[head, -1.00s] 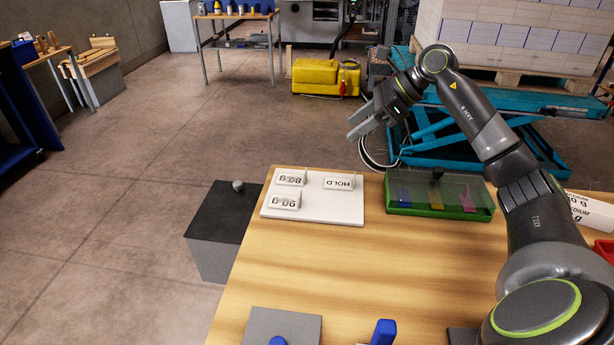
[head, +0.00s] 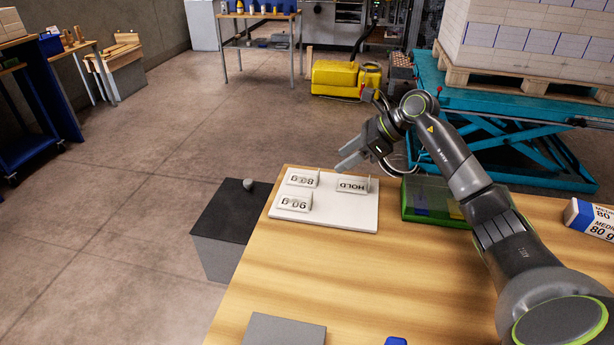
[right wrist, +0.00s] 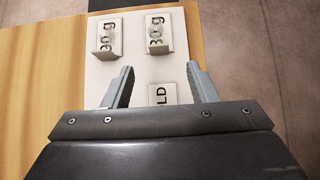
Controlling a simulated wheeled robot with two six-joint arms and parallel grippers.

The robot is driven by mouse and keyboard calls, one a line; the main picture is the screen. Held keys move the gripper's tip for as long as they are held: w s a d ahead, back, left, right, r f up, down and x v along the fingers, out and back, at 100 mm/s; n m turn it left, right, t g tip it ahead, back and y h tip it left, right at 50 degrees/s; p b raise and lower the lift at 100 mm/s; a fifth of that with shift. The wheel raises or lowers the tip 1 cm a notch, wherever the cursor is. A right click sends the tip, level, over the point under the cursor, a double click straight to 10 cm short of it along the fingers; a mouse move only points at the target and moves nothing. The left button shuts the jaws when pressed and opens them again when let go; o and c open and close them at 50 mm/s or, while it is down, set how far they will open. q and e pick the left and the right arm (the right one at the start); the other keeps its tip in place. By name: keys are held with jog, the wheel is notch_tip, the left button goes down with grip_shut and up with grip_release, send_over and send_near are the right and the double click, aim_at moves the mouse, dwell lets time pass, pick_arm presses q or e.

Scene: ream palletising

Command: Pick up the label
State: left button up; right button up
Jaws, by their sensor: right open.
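Three label cards stand on a white board (head: 330,216) at the table's far left corner. The other two labels lie beyond the fingertips there. My left gripper is not in view.
A green box with a clear lid (head: 432,200) stands right of the board, under my right arm. A paper ream (head: 590,218) lies at the right. A grey plate (head: 284,330) is at the front. A dark-topped grey bin (head: 226,215) stands left of the table.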

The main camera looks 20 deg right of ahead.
aim_at(319, 175)
jog(key=x, duration=0.3)
jog(key=shift+r, duration=0.1)
jog(key=shift+w+a+f+p, duration=0.15)
jog(key=shift+a+f+p, duration=0.2)
jog(key=shift+p, duration=0.1)
jog(key=p+x, duration=0.1)
jog(key=x, duration=0.2)
jog(key=shift+w+a+f, duration=0.1)
jog(key=shift+f, duration=0.15)
jog(key=shift+w+a+f, duration=0.2)
jog(key=shift+f, duration=0.1)
jog(key=c, duration=0.9)
